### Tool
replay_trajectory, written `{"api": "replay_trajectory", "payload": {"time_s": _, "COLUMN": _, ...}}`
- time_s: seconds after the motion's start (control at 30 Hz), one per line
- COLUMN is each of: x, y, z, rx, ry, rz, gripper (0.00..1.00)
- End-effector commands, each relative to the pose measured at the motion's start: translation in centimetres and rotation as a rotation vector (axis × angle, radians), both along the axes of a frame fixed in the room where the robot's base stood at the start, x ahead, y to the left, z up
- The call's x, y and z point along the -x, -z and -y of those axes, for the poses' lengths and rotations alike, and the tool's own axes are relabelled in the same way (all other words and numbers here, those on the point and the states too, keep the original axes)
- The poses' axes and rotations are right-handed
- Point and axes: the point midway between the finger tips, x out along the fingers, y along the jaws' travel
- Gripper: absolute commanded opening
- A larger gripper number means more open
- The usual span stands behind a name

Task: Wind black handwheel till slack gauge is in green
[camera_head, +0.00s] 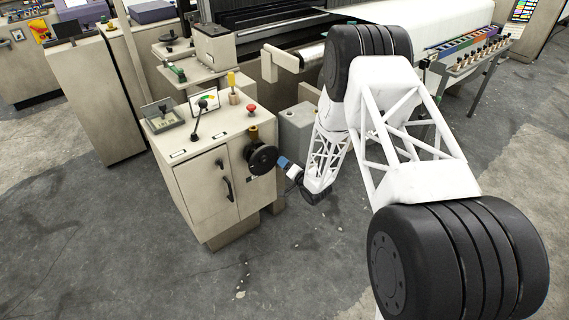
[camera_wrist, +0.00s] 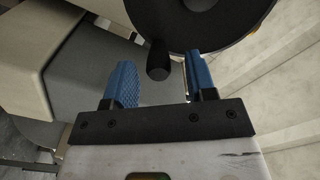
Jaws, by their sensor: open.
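The black handwheel (camera_head: 262,158) is on the right side of the beige cabinet (camera_head: 208,185), near its top. In the wrist view the handwheel (camera_wrist: 215,20) fills the upper right, and its black crank knob (camera_wrist: 158,62) points down toward my gripper. My gripper (camera_wrist: 160,80) has blue fingers, open, with the knob between them near the tips; I cannot tell whether they touch it. In the head view my gripper (camera_head: 283,163) is just right of the handwheel. A gauge face with green and other colours (camera_head: 204,100) stands on the cabinet top; its needle is too small to read.
The cabinet top also holds a black lever (camera_head: 200,115), a red button (camera_head: 251,109), a yellow-handled tool (camera_head: 232,85) and a grey box (camera_head: 162,116). A grey box (camera_head: 297,130) stands behind my gripper. The floor in front is clear.

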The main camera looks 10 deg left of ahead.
Motion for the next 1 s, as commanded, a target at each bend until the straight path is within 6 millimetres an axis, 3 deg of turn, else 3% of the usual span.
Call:
{"api": "replay_trajectory", "payload": {"time_s": 0.6, "x": 3.0, "y": 0.0, "z": 3.1, "rx": 0.0, "ry": 0.001, "rz": -0.001, "gripper": 0.51}}
{"api": "replay_trajectory", "payload": {"time_s": 1.0, "x": 3.4, "y": 0.0, "z": 3.3, "rx": 0.0, "ry": 0.0, "rz": 0.0, "gripper": 0.51}}
